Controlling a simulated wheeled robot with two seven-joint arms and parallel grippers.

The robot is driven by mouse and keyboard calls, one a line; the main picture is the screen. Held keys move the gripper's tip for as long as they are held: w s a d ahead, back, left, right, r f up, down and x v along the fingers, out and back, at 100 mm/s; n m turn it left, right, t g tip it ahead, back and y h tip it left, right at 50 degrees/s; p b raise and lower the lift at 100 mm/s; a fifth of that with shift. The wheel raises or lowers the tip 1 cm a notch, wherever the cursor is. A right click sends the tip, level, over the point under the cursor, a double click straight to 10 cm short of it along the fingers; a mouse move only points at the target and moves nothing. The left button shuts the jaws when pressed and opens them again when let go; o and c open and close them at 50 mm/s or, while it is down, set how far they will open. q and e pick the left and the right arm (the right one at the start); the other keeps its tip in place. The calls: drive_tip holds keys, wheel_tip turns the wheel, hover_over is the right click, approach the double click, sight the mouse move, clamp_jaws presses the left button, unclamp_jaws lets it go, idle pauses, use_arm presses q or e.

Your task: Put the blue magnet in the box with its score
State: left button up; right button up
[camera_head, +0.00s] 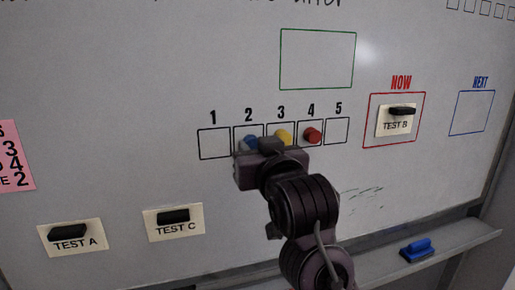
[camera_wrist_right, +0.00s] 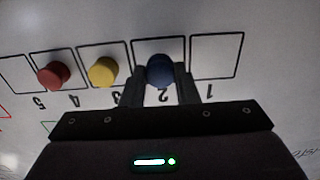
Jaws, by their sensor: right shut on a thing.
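The blue magnet (camera_head: 249,142) is a round knob at box 2 (camera_head: 238,131) of the numbered row on the whiteboard. My right gripper (camera_head: 257,147) is shut on it; the right wrist view, where the row appears upside down, shows the blue magnet (camera_wrist_right: 160,69) between the two fingers (camera_wrist_right: 159,82), inside box 2's outline. I cannot tell whether it touches the board. A yellow magnet (camera_head: 285,136) is in box 3 and a red magnet (camera_head: 312,135) in box 4. Boxes 1 (camera_head: 213,143) and 5 (camera_head: 337,131) are empty. My left gripper is out of view.
A pink note (camera_head: 14,158), cut off at the left, shows 3, 4 and 2. Cards TEST A (camera_head: 72,237) and TEST C (camera_head: 174,222) hang below; TEST B (camera_head: 396,120) is in the red NOW frame. A blue eraser (camera_head: 416,250) lies on the tray (camera_head: 452,238).

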drive_tip(key=shift+w+a, duration=0.15)
drive_tip(key=shift+w, duration=0.4)
idle(0.9)
drive_tip(key=o, duration=1.3)
drive_tip(key=b+v, duration=0.1)
drive_tip(key=v, duration=0.6)
drive_tip(key=shift+r, duration=0.1)
